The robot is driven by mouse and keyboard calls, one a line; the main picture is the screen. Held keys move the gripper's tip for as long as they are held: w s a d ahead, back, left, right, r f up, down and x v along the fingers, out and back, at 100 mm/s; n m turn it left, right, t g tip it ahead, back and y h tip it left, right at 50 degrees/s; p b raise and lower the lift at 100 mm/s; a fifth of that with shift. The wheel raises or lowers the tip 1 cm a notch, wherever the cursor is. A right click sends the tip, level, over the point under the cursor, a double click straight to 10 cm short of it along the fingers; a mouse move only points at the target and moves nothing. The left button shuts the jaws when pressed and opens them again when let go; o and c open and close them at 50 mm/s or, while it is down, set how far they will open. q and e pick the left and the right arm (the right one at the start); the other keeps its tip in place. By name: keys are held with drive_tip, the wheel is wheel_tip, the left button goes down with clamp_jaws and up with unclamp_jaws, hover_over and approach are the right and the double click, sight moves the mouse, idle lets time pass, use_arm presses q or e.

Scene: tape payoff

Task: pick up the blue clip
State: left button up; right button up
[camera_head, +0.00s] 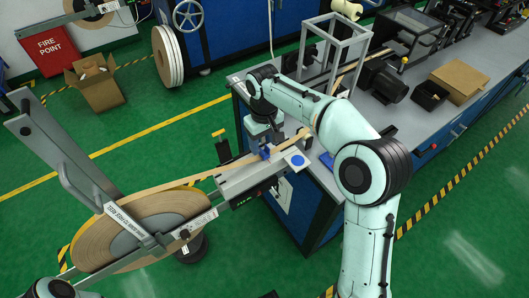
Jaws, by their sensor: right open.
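The blue clip (265,153) is a small blue piece beside the tan tape strip, at the left end of the bench. My right arm reaches in from the lower right and bends down toward it. My right gripper (263,135) points down, open, just above or around the clip; the small scale does not show whether the fingers touch it. The tan tape (222,163) runs from the large tape reel (145,230) at the lower left up past the clip. A bit of my left arm shows at the bottom left corner; its gripper is out of frame.
A grey metal frame (334,45) stands behind my right arm. A black motor (383,80) and a brown box (460,80) lie farther right.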

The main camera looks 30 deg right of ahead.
sight(266, 149)
drive_tip(key=f, duration=0.5)
drive_tip(key=shift+d+b, duration=0.3)
drive_tip(key=shift+d, duration=0.1)
clamp_jaws()
drive_tip(key=shift+r, duration=0.1)
